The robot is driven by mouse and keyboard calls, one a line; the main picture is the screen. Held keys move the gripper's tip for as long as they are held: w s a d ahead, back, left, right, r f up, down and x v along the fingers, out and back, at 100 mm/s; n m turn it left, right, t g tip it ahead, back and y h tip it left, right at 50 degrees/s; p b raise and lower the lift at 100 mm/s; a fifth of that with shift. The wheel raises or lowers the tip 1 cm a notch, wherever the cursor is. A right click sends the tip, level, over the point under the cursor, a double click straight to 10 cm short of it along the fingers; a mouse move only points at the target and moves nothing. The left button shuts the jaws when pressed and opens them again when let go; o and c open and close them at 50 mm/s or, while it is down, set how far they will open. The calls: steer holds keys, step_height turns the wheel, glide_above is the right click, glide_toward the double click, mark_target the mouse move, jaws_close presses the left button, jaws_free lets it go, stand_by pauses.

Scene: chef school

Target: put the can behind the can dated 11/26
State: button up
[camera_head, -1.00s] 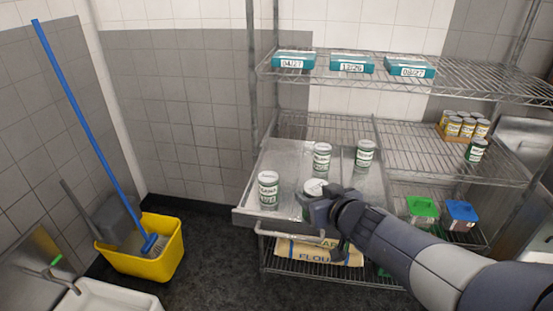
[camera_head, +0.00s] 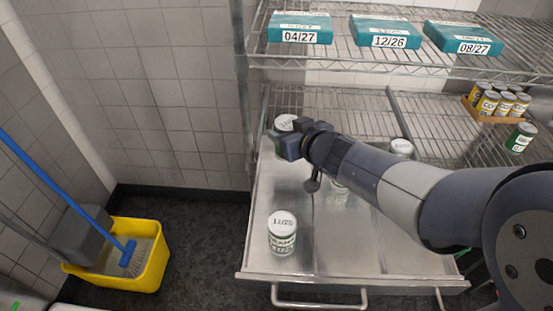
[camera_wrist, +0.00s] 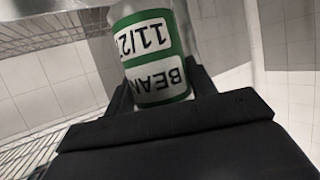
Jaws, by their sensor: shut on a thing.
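My gripper (camera_head: 291,143) is shut on a green-and-white can (camera_head: 285,123) at the back left of the pulled-out metal tray (camera_head: 262,200). In the wrist view the held can (camera_wrist: 150,55) shows "BEAN" and a date starting "11/2", its last digit cut off. Whether its base touches the tray is hidden. A similar can (camera_head: 282,233), its lid appearing to read 11/26, stands upright at the front left, with the held can behind it and a gap between. Another can (camera_head: 402,148) stands back right, partly behind my arm.
Teal boxes dated 04/27 (camera_head: 300,28), 12/26 (camera_head: 385,33) and 08/27 (camera_head: 465,39) sit on the wire shelf above. Yellow cans (camera_head: 498,100) and a green can (camera_head: 521,138) stand right. A yellow mop bucket (camera_head: 150,265) is on the floor left. The front middle tray is clear.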

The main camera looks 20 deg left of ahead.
step_height(320, 180, down, 6)
steer(key=b, duration=0.4)
steer(key=shift+w+a+r, duration=0.1)
steer(key=shift+w, duration=0.05)
steer(key=shift+f+b, duration=0.95)
steer(key=shift+f, duration=1.05)
steer(key=shift+f, duration=0.1)
steer(key=o, duration=1.2)
